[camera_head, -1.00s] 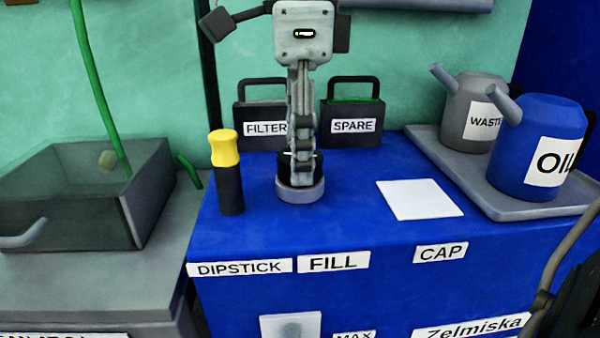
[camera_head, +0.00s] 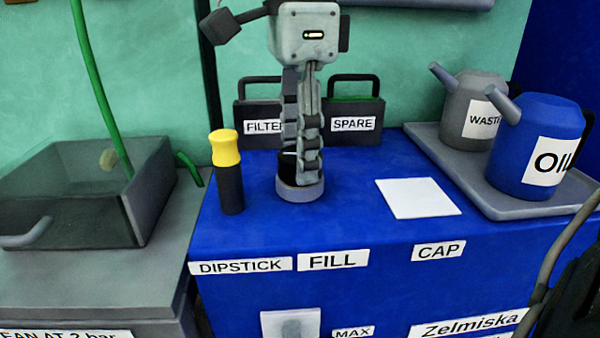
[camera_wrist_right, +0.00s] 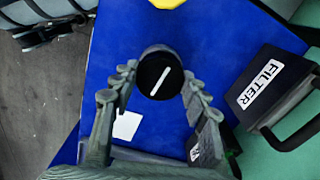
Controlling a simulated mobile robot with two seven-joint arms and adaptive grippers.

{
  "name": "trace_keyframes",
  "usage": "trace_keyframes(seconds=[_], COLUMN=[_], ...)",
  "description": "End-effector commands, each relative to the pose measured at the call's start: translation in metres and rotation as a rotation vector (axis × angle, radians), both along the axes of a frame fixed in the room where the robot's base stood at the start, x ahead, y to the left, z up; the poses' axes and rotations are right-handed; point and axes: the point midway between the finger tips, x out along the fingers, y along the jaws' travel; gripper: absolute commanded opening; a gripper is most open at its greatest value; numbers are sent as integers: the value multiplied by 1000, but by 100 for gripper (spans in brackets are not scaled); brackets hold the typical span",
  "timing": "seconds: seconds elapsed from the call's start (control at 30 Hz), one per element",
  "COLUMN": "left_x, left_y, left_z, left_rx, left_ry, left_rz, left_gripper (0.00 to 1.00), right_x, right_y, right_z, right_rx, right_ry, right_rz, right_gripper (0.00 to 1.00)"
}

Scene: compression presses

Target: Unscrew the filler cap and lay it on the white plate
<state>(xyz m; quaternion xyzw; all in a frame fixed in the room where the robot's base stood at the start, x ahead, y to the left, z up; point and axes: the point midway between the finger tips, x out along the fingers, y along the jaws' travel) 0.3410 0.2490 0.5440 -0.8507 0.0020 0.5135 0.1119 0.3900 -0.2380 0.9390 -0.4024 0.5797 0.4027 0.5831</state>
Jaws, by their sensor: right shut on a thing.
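The filler cap (camera_head: 287,168) is black and sits at the grey filler neck (camera_head: 301,192) on the blue press top, above the FILL label. In the wrist view the cap (camera_wrist_right: 159,75) shows a white stripe across its top. My right gripper (camera_head: 303,164) points down and is shut on the cap, with one finger on each side; it also shows in the wrist view (camera_wrist_right: 158,84). The white plate (camera_head: 418,198) lies flat and empty to the right, behind the CAP label. The fingers partly hide the cap in the head view. My left gripper is not in view.
The yellow-topped dipstick (camera_head: 228,172) stands close left of the neck. FILTER (camera_head: 246,110) and SPARE (camera_head: 353,115) boxes stand behind. A grey tray (camera_head: 440,160) holds the waste can (camera_head: 475,108) and oil can (camera_head: 535,150) at right. The surface between neck and plate is clear.

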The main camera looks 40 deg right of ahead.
Motion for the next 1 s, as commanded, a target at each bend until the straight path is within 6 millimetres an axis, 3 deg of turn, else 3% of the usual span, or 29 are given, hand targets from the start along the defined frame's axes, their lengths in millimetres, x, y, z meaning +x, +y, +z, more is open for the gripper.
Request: trace_keyframes(seconds=[0.47,0.57,1.0], left_x=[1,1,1], left_y=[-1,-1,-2], left_z=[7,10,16], left_rx=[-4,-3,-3], left_ry=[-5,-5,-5], left_rz=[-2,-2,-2], left_gripper=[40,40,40], right_x=[-1,-1,0], right_y=[0,0,0], right_z=[7,11,19], right_rx=[0,0,-1], right_ry=[5,2,1], right_rz=[-1,-1,-1], right_gripper=[10,0,0])
